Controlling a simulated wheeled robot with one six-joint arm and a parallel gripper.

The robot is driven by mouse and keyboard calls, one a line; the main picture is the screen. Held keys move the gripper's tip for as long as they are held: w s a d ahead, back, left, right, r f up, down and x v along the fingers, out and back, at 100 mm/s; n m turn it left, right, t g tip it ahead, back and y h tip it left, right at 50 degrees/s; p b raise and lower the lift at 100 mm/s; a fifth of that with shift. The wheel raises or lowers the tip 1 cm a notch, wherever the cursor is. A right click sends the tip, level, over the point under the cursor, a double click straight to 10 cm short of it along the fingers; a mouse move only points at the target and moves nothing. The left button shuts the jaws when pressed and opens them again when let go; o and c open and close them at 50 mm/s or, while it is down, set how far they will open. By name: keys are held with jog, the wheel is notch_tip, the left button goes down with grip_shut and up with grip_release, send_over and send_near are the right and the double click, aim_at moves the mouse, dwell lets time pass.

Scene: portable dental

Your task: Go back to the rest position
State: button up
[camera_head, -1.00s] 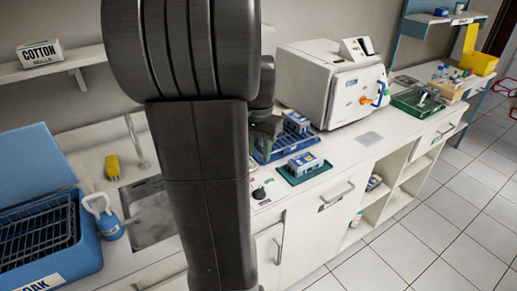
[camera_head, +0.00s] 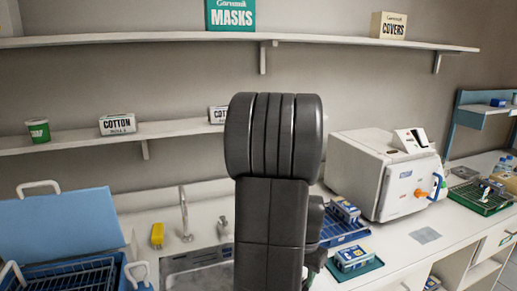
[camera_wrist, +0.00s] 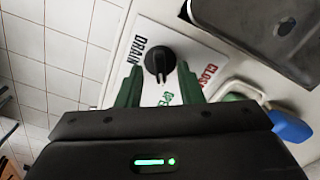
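My gripper (camera_wrist: 159,68) shows in the wrist view with its two green fingers spread apart and nothing held between them. A black drain knob (camera_wrist: 160,60) on a white plate marked DRAIN, OPEN and CLOSED (camera_wrist: 146,45) appears between the fingertips. I cannot tell how far the fingers are above the knob. In the head view my dark arm (camera_head: 271,200) stands upright in the middle and hides most of the gripper and the knob.
A blue soak bin (camera_head: 70,225) and a sink (camera_head: 200,262) lie to the left. A white sterilizer (camera_head: 385,175), a blue rack (camera_head: 345,232) and a green tray with a blue-white box (camera_head: 354,260) are to the right. Wall shelves (camera_head: 350,42) run above.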

jog(key=shift+f, duration=0.9)
jog(key=shift+r, duration=0.1)
